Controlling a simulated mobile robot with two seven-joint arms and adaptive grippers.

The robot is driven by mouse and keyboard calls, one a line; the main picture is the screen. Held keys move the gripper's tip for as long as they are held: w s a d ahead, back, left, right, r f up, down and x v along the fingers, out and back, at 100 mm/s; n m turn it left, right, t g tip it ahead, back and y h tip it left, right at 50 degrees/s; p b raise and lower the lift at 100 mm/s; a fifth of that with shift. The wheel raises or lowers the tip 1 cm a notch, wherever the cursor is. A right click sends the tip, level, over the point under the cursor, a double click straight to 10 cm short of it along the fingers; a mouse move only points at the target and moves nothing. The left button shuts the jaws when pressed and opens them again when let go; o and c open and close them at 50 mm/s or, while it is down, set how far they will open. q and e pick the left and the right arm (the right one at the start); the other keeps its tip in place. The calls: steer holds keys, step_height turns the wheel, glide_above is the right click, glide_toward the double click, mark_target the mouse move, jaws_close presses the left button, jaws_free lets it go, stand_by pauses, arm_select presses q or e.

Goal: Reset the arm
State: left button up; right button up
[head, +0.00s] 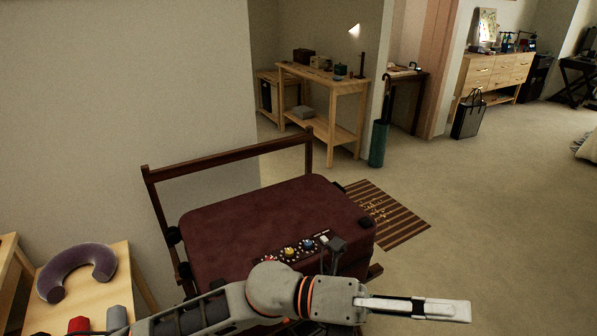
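My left arm comes in from the lower left and reaches across the front of the suitcase. My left gripper (455,309) points right, in front of and to the right of the dark red suitcase (265,215). It is seen side-on, so whether its fingers are apart does not show. Nothing is seen hanging from it. The suitcase lies flat and closed on a dark wooden rack (230,157). Small colourful details and a grey fitting (336,243) show at its front edge. My arm hides part of its front. My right gripper is not in view.
A wooden bench (122,262) with a purple neck pillow (76,270) stands at left. A striped doormat (385,215) lies behind the suitcase. A shelf table (330,88), a green umbrella stand (378,143) and a black bag (468,118) stand farther back. The right floor is open.

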arm_select(q)
steer(key=w+a+f+n+t+y, duration=0.1)
steer(key=w+a+f+n+t, duration=0.2)
steer(key=w+a+n+t, duration=0.55)
steer(key=w+a+f+n+t, duration=0.25)
steer(key=w+n+t, duration=0.35)
steer(key=n+t, duration=0.65)
steer(key=w+a+f+n+y, duration=0.2)
steer(key=a+f+n+y, duration=0.45)
steer(key=f+n, duration=0.25)
steer(key=s+a+f+n+g+y, duration=0.2)
steer(key=s+a+f+n+y, duration=0.2)
steer(key=s+a+f, duration=0.3)
steer(key=s+a+f+n+g+y, duration=0.2)
steer(key=s+a+f+n+y, duration=0.3)
steer(key=a+f, duration=0.9)
steer(key=s+f+n, duration=0.2)
steer(key=s+f, duration=0.1)
steer(key=f, duration=0.3)
steer(key=shift+s+a+f+n, duration=0.3)
steer(key=shift+a+f, duration=0.1)
